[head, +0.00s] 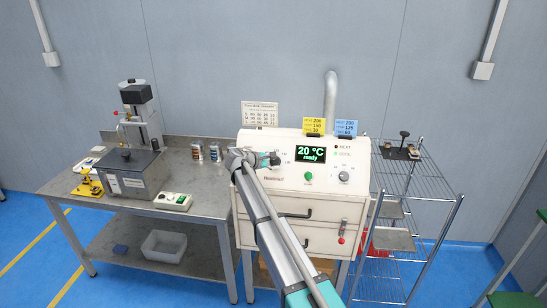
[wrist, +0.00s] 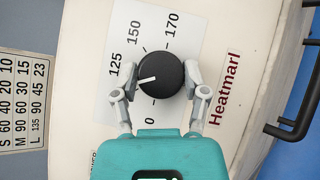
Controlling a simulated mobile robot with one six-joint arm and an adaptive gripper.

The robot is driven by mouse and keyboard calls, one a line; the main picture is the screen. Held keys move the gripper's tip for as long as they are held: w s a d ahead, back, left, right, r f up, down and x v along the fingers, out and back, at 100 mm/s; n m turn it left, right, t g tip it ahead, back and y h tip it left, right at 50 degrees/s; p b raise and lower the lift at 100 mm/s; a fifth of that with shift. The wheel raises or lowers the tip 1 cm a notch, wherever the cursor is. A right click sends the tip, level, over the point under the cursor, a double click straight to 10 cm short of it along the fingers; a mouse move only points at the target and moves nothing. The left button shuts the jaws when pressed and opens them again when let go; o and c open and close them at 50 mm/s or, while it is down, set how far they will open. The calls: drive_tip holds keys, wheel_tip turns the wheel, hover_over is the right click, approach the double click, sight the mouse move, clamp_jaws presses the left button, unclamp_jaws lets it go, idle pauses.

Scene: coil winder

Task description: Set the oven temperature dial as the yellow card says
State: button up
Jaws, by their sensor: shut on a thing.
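The oven (head: 290,195) is a cream box on the bench, its display reading "20 °C ready". The yellow card (head: 314,126) stands on top; its small print is hard to read, the middle line looking like 150. The black temperature dial (wrist: 160,75) has marks 0, 125, 150 and 170. Its white pointer line lies between 0 and 125, nearer 125. My gripper (wrist: 160,82) is shut on the dial, one finger on each side. In the head view my gripper (head: 274,158) is at the panel's left and largely hides the dial.
A blue card (head: 345,128) stands beside the yellow one. A green button (head: 308,176) and another dial (head: 343,175) are right of my gripper. Drawer handles (head: 295,213) stick out below. A wire rack (head: 410,180) stands right; a machine (head: 137,165) stands left on the bench.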

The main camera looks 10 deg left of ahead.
drive_tip(key=m+g+p, duration=0.2)
drive_tip(key=m+p, duration=0.1)
drive_tip(key=shift+w+r+m+y, duration=0.2)
drive_tip(key=shift+r+m+y, duration=0.1)
drive_tip(key=shift+r, duration=0.05)
drive_tip(key=m+g+y+p, duration=0.1)
drive_tip(key=m+g+p, duration=0.1)
drive_tip(key=m, duration=0.1)
drive_tip(key=shift+p, duration=0.35)
drive_tip(key=m+g+y+p, duration=0.1)
drive_tip(key=m+y+p, duration=0.1)
drive_tip(key=m, duration=0.1)
drive_tip(key=shift+d+g, duration=0.1)
drive_tip(key=shift+g, duration=0.2)
drive_tip(key=shift+s+d+f+m+g+y+p, duration=0.1)
drive_tip(key=shift+m+g+y+p, duration=0.1)
drive_tip(key=shift+m+y+p, duration=0.35)
drive_tip(key=shift+f+m+g+y+p, duration=0.1)
drive_tip(key=shift+m+g+y+p, duration=0.15)
drive_tip(key=shift+m+y, duration=0.3)
drive_tip(key=o, duration=1.1)
drive_tip(key=shift+o, duration=0.2)
drive_tip(key=shift+f, duration=0.1)
